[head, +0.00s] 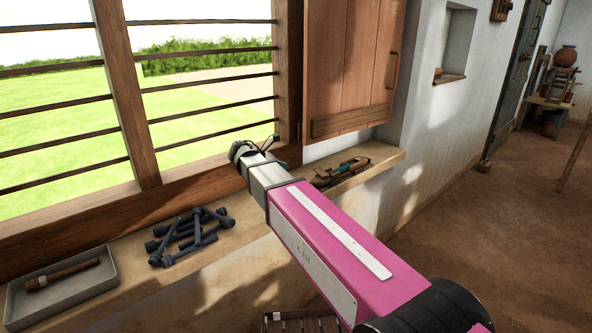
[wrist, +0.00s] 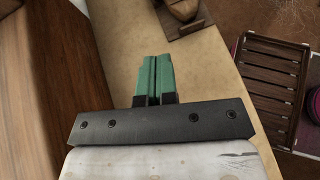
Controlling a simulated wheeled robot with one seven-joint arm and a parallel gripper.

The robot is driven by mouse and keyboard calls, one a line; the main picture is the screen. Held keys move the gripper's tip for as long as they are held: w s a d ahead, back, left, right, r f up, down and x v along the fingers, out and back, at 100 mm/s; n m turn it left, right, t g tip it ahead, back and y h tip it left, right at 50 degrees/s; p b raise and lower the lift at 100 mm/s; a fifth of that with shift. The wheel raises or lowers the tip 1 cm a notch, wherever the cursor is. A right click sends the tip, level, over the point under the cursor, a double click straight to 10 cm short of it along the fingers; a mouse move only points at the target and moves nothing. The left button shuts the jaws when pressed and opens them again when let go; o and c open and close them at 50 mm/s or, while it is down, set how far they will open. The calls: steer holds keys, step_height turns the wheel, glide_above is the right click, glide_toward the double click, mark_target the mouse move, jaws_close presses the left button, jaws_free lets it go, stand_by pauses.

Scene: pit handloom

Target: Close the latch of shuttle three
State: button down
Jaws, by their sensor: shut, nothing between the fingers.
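My gripper (wrist: 154,62) is shut and empty in the wrist view, its two green fingers side by side over the bare pale sill. In the head view the end of my arm is above the window sill, and the fingertips are hidden. A group of wooden shuttle-like pieces (head: 345,172) lies on the sill to the right of my arm's end. Part of a wooden piece (wrist: 183,8) shows at the top edge of the wrist view, beyond and apart from the fingers. I cannot tell which piece is shuttle three, and no latch can be made out.
Dark bobbin-like pieces (head: 190,234) lie piled on the sill. A grey tray (head: 103,284) holding a wooden tool stands at its left end. A wooden shutter (head: 348,60) hangs open above the sill. A slatted wooden seat (wrist: 272,75) is below the sill's edge.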

steer(key=x, duration=0.9)
steer(key=d, duration=0.1)
steer(key=w+d, duration=0.1)
steer(key=d, duration=0.1)
steer(key=shift+w+d, duration=0.2)
steer(key=shift+d, duration=0.25)
steer(key=shift+w+d+m+g, duration=0.15)
steer(key=shift+w+m+g, duration=0.3)
steer(key=shift+m+g, duration=0.4)
steer(key=shift+w+d, duration=0.7)
steer(key=shift+w, duration=0.25)
steer(key=shift+w+d, duration=0.25)
steer(key=shift+d, duration=0.3)
steer(key=shift+w+d, duration=0.25)
steer(key=shift+d, duration=0.35)
steer(key=shift+s, duration=0.15)
